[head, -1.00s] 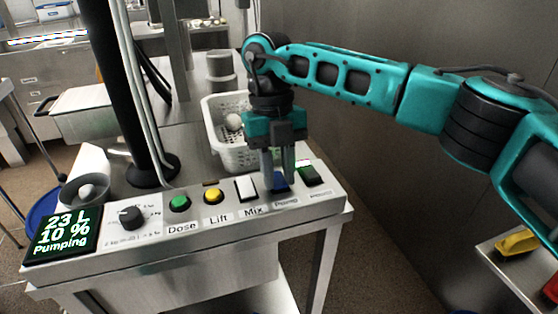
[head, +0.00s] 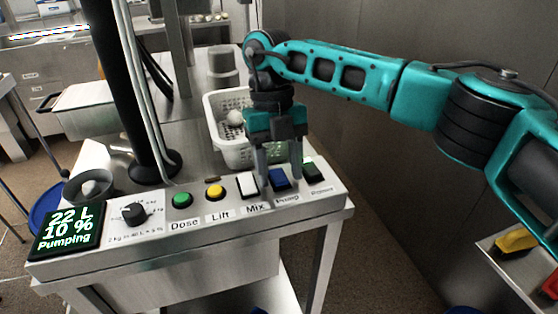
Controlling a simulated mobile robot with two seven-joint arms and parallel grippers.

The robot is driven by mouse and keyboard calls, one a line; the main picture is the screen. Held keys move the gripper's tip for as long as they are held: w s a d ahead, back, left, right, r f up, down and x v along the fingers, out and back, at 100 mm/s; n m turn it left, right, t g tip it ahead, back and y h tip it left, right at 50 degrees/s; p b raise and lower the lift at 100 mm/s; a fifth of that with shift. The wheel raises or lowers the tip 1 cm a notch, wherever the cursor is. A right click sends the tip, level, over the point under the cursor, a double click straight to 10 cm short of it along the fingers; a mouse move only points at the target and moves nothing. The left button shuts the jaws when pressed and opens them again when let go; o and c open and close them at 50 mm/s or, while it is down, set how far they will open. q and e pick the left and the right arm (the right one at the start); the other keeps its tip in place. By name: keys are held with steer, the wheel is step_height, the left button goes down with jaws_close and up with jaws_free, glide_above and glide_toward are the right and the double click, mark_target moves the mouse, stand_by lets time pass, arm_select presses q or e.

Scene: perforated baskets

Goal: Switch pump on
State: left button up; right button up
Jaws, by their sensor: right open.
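The blue rocker switch (head: 280,181) labelled Pump sits on the sloped steel control panel (head: 190,229), between the white Mix switch (head: 247,185) and a dark switch (head: 313,173) at the right end. My right gripper (head: 281,179) points down at the blue switch, one finger on each side of it. The fingers are apart with nothing held. I cannot tell whether the tips touch the panel. My left gripper is not in view.
A white perforated basket (head: 215,120) with pale round items stands behind the panel, close to my right gripper. A black column (head: 125,90) with hoses rises behind the panel's left half. Green (head: 182,200) and yellow (head: 215,191) buttons and a knob (head: 133,213) share the panel.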

mark_target(274, 171)
steer(key=p+v, duration=0.2)
steer(key=v, duration=1.1)
steer(key=shift+s, duration=0.1)
